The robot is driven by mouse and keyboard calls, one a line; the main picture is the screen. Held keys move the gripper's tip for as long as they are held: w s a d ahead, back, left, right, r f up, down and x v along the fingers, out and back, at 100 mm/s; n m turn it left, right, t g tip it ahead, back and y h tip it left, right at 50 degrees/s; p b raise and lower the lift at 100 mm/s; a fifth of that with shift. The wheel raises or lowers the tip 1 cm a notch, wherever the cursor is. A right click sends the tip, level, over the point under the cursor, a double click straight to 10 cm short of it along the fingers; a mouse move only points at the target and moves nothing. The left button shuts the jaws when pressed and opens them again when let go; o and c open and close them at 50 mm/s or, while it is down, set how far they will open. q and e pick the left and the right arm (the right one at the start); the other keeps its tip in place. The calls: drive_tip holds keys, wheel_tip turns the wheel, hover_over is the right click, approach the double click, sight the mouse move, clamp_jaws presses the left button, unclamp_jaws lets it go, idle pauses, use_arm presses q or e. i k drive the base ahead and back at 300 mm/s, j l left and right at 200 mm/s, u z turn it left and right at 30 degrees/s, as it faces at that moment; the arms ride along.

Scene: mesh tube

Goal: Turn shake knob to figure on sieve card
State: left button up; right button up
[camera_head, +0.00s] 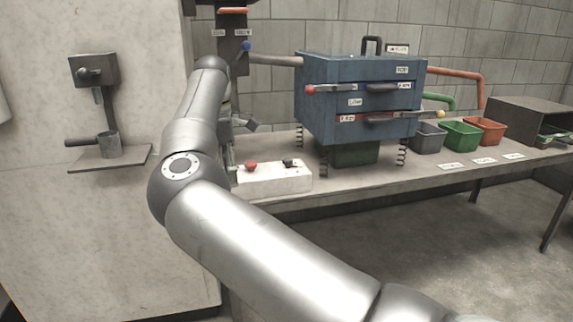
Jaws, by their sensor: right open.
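A pale control box (275,183) stands on the bench's left end, with a red knob (250,166) and a dark knob (288,163) on top. I cannot tell which is the shake knob, nor read any figures. A small card (398,49) stands on top of the blue sieve box (350,68); its writing is too small to read, and I cannot tell if it is the sieve card. My right gripper (243,133), partly hidden behind my right arm, is open above and left of the control box. My left gripper is out of view.
The sieve box stands on springs above a dark green bin (350,153). Grey (428,137), green (461,135) and red (490,130) bins stand right of it on the bench (400,176). A dark post (234,45) rises behind my arm. A wall-mounted device (94,70) is at left.

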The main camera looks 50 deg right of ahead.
sight(288, 162)
drive_tip(key=l, duration=0.5)
drive_tip(key=i+l, duration=0.15)
drive_tip(key=l, duration=0.8)
drive_tip(key=i, duration=0.05)
